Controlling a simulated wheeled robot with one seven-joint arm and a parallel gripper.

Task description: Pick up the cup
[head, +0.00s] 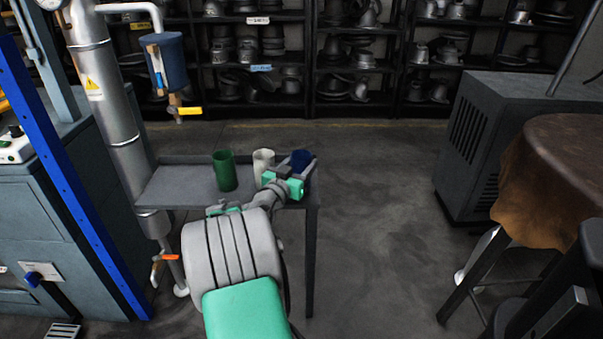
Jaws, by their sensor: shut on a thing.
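Three cups show in a row on a small grey table (181,184). A green cup (225,170) stands at the left. A white cup (263,163) is in the middle, its lower part partly hidden by my arm. A dark blue cup (302,160) is at the right end, by the table's right edge. My gripper (296,181) is shut on the blue cup and hides its lower part. The blue cup looks upright. I cannot tell whether its base touches the table.
A steel pipe (113,100) and a blue post (65,165) rise left of the table. A grey cabinet (515,115) and a round brown-covered table (570,150) stand at the right. Shelves of metal hat forms (345,60) line the back. The floor between is clear.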

